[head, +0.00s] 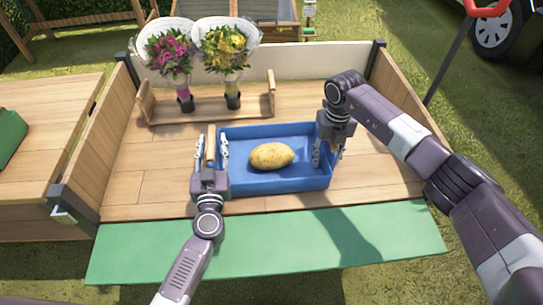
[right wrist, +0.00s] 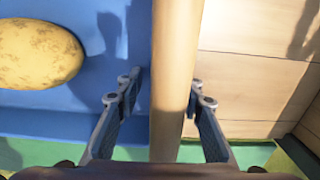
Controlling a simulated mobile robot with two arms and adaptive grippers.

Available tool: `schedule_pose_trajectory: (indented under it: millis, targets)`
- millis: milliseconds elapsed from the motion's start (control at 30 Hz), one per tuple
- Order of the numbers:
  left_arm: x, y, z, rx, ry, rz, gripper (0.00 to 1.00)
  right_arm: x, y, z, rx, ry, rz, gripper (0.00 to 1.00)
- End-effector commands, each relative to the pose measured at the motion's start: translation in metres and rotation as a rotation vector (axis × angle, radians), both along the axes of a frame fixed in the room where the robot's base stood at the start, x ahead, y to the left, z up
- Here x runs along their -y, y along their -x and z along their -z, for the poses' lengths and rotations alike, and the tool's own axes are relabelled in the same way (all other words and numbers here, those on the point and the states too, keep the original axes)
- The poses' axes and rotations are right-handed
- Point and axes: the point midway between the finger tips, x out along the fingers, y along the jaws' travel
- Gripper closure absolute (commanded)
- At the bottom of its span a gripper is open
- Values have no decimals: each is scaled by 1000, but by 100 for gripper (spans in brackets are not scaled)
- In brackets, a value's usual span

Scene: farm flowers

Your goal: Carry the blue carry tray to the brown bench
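The blue carry tray (head: 270,186) lies on a wooden bed and holds a yellow potato (head: 271,156). It has a wooden handle bar at its left side (head: 211,143), and the right bar (right wrist: 175,70) runs along the tray edge in the right wrist view. My left gripper (head: 211,150) is open, with fingers on both sides of the left bar. My right gripper (right wrist: 163,92) is open and straddles the right bar, with a gap on the tray side. A brown wooden bench-like surface (head: 45,105) stands at the far left.
Two bouquets, pink (head: 169,53) and yellow (head: 225,47), stand at a low wooden rack (head: 205,112) behind the tray. Side boards (head: 118,135) and a green front flap (head: 270,240) border the bed. A green object (head: 10,132) lies on the left surface.

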Motion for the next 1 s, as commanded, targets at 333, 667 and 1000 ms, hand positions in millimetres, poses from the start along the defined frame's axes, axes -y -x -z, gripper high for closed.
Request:
schedule_pose_trajectory:
  millis: [333,667,1000]
  targets:
    - [0,0,0,0,0,0,90,0,0,0,0,0,0,88]
    - [0,0,-1,2,0,0,100,0,0,0,0,0,0,100]
    - [0,-1,-7,9,1,-1,100,0,0,-3,0,-1,1,100]
